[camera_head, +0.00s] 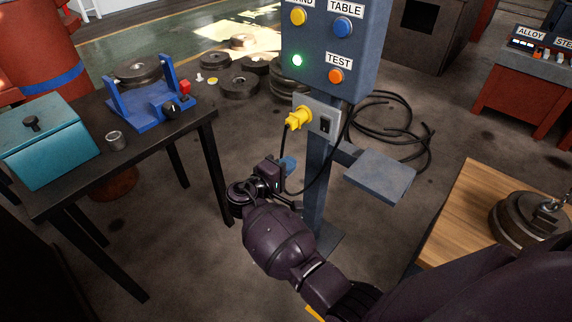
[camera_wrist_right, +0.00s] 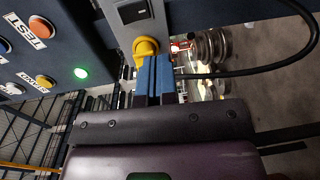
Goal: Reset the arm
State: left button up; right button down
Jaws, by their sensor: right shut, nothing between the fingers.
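My right arm comes in from the lower right in the head view. Its right gripper (camera_head: 288,164) is beside the control post, below the yellow plug (camera_head: 298,118) and apart from it. In the right wrist view the blue fingers (camera_wrist_right: 155,75) are together with nothing between them. The yellow plug (camera_wrist_right: 146,48) shows beyond their tips there. The plug sits in the grey socket box (camera_head: 318,118), with a black switch beside it. My left gripper is not in view.
The control panel (camera_head: 330,45) has a lit green light and several buttons. A black cable (camera_head: 400,125) loops from the post. A grey shelf (camera_head: 380,174) juts from it. A black table (camera_head: 190,130) stands left, a wooden table (camera_head: 478,205) right. Some floor between is open.

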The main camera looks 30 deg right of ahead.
jog(key=shift+s, duration=0.1)
dwell(0.6)
jog(key=s+d+f+t+y+p, duration=0.1)
jog(key=s+f+t+y+p, duration=0.25)
jog(key=s, duration=0.65)
jog(key=s+d+f+g+y+p, duration=0.1)
jog(key=s+d+f+y+p, duration=0.2)
jog(key=s+y, duration=0.45)
pick_arm(q)
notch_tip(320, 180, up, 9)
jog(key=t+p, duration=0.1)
jog(key=p, duration=0.3)
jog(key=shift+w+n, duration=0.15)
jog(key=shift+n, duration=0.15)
pick_arm(e)
jog(key=s+a+r+m+t+y, duration=0.1)
jog(key=s+a+r+y, duration=0.1)
jog(key=s, duration=0.8)
jog(key=s+a+r+m+t+y, duration=0.1)
jog(key=s+a+r+y, duration=0.2)
jog(key=s, duration=0.7)
jog(key=shift+s+a+r+m+t, duration=0.25)
jog(key=shift+a+r+m+t, duration=0.15)
jog(key=shift+a+r, duration=0.4)
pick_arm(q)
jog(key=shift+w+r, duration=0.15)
pick_arm(e)
jog(key=shift+d+r, duration=0.1)
jog(key=shift+d, duration=0.05)
